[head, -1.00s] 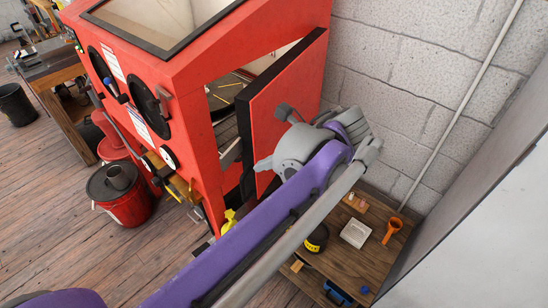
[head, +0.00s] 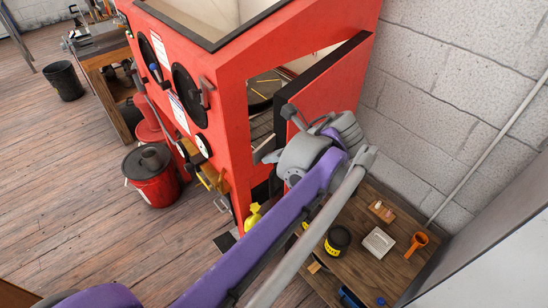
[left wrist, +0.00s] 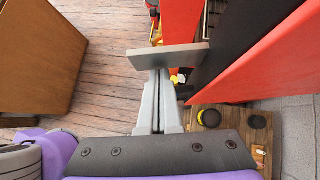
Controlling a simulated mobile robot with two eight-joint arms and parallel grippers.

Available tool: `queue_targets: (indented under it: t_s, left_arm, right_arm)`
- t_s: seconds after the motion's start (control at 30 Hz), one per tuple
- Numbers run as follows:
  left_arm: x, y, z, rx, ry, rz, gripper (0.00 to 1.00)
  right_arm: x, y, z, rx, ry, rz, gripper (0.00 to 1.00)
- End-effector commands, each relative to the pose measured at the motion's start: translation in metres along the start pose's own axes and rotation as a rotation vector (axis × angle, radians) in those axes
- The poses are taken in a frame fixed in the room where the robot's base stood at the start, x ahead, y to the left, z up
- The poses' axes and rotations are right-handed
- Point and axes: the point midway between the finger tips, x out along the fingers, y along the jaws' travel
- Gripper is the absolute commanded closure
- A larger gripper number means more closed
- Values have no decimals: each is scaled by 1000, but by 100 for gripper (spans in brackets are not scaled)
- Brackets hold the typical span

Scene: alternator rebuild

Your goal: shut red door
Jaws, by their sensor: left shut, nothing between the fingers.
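The red door (head: 322,98) on the right side of the red cabinet (head: 180,65) stands partly open. A gap shows between its dark free edge and the cabinet's side. In the left wrist view the red door (left wrist: 265,60) is close on the right. My left gripper (head: 285,170) is by the outer face and free edge of the door; the arm partly covers the door's lower part. In the left wrist view my left gripper (left wrist: 157,75) is shut and empty, with a flat grey bar (left wrist: 167,56) across its tips. I cannot tell whether it touches the door.
A grey block wall (head: 440,100) stands close on the right. A red bucket (head: 153,178) stands left; the floor there is open.

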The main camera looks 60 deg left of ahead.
Motion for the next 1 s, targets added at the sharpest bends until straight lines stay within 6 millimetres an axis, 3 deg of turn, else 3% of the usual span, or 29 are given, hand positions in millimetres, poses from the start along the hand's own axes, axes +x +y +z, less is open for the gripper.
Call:
queue_targets:
  t_s: [0.2,0.4,1.0]
  left_arm:
    - [29,1,26,39,5,-40,100]
    - [45,2,45,76,-2,-77,100]
    - [45,0,46,84,-3,-85,100]
  right_arm:
    - [3,0,3,0,-3,0,100]
    - [4,0,5,0,-4,0,100]
    - [5,0,5,0,-5,0,100]
